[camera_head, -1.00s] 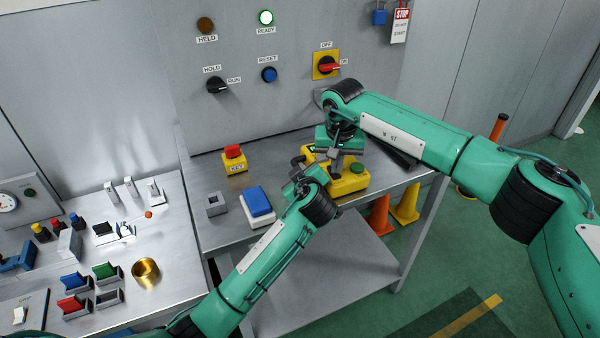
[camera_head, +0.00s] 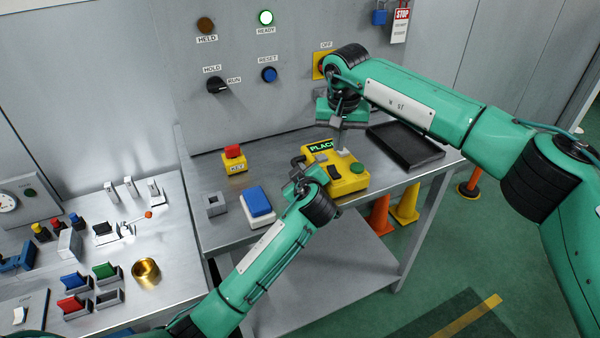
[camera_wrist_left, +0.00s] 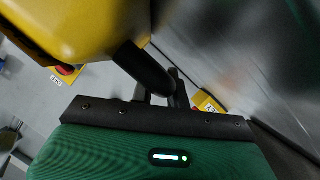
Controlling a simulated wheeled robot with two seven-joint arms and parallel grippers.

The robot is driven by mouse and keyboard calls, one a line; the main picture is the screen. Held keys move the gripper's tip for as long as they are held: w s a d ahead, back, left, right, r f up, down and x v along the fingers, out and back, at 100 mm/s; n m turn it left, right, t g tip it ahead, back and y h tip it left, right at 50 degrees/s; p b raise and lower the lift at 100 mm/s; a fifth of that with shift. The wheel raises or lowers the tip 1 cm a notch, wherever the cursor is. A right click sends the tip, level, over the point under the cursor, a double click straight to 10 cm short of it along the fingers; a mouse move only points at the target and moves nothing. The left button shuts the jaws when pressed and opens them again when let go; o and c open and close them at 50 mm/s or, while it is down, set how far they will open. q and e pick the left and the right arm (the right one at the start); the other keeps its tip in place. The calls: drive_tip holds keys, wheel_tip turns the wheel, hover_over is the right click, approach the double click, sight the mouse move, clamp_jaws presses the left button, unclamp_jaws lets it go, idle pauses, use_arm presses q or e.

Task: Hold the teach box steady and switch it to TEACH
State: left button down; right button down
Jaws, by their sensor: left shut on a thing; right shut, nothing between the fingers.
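The yellow teach box (camera_head: 345,184) sits on the grey bench. Its display (camera_head: 321,147) reads PLACE, and a green button (camera_head: 357,168) and a dark switch (camera_head: 334,172) show on its face. My left gripper (camera_head: 296,174) is at the box's left side, shut on its black handle. In the left wrist view the handle (camera_wrist_left: 143,68) runs from the yellow box body (camera_wrist_left: 75,25) to between the left fingers (camera_wrist_left: 163,92). My right gripper (camera_head: 342,146) is shut and empty, just above the box's far part. I cannot tell whether its tips touch the box.
A black tray (camera_head: 437,157) lies right of the box. A blue and white block (camera_head: 257,202), a yellow KEY box with a red button (camera_head: 234,160) and a grey square holder (camera_head: 215,204) stand to the left. The wall panel (camera_head: 290,105) rises close behind.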

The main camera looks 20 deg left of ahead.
use_arm(q)
drive_tip(key=c, duration=1.3)
unclamp_jaws()
drive_tip(key=shift+s, duration=0.1)
